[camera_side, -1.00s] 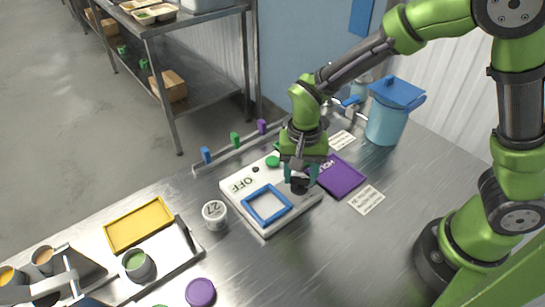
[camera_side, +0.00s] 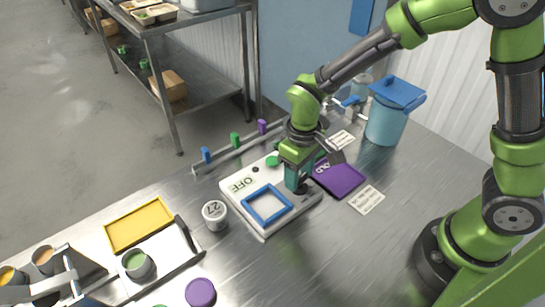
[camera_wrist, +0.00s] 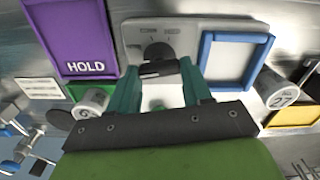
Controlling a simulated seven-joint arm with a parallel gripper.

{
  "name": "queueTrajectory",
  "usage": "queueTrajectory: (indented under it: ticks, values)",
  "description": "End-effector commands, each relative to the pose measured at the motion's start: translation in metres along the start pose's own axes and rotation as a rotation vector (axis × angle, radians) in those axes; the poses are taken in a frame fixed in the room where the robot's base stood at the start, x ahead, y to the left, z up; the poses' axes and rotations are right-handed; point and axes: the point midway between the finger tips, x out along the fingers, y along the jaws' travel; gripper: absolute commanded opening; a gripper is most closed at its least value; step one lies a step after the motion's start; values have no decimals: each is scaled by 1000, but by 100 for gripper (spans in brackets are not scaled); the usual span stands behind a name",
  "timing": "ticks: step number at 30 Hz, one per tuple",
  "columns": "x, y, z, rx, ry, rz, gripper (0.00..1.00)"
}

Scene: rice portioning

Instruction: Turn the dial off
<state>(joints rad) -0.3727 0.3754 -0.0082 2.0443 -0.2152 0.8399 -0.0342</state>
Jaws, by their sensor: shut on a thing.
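The white unit (camera_side: 268,228) lies on the steel table, with an "OFF" label (camera_side: 242,185), a blue square frame (camera_side: 267,204) and a green round part (camera_side: 272,160) on or beside it. A black dial (camera_wrist: 158,54) is at one end of the unit, and its knob is partly covered by my fingers. My gripper (camera_side: 299,187) points down at the unit's right part. In the wrist view my gripper's teal fingertips (camera_wrist: 159,68) are on either side of the dial's dark grip, shut on it. The marks around the dial are too small to read.
A purple "HOLD" mat (camera_wrist: 84,25) lies beside the unit. A white "27" tub (camera_side: 214,214) stands close to its left side. A rail with coloured clips (camera_side: 234,140) runs behind. A blue lidded pot (camera_side: 385,120) stands at the back right. The front right table is clear.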

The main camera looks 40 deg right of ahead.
Motion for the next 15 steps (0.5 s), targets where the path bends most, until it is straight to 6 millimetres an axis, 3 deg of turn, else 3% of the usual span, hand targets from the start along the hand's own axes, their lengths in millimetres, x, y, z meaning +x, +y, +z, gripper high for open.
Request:
queueTrajectory:
  ticks: [15]
  values:
    - [-1, 0, 0, -181, 0, 0, 18]
